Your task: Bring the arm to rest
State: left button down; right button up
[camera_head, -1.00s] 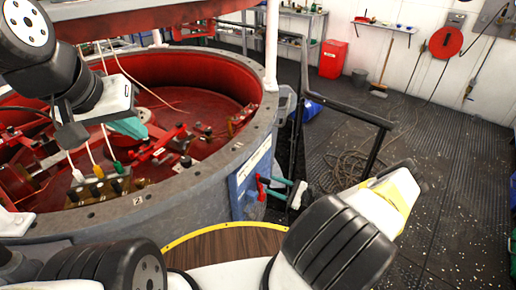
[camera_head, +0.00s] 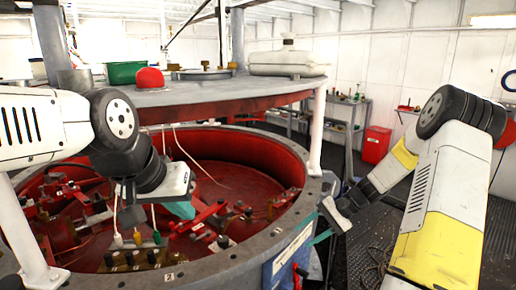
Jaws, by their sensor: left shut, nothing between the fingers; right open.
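My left arm comes in from the left, and its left gripper (camera_head: 181,209) hangs over the round red-lined tub (camera_head: 262,152). Its teal fingers are shut with nothing between them. My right arm rises at the right with its elbow high and its forearm angled down to the left. The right gripper (camera_head: 321,238) is at the tub's outer right side, near a blue panel (camera_head: 285,262) on the wall. Its teal fingers are open and seen partly edge-on; I see nothing held. Whether they touch the tub is unclear.
Several plugs and cables sit inside the tub. A red bin (camera_head: 376,144) stands by the back wall.

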jog(key=s+a+r+n+t+h, duration=0.1)
jog(key=s+r+n+h, duration=0.3)
jog(key=r, duration=0.5)
jog(key=s+a+r+n+t+h, duration=0.1)
jog(key=s+r+h, duration=0.1)
jog(key=s+r, duration=0.6)
jog(key=s+r+n+t+h, duration=0.1)
jog(key=s+r+n+t, duration=0.1)
jog(key=s+r+t, duration=0.2)
jog(key=s+r, duration=0.3)
jog(key=s, duration=0.3)
jog(key=shift+r+n, duration=0.4)
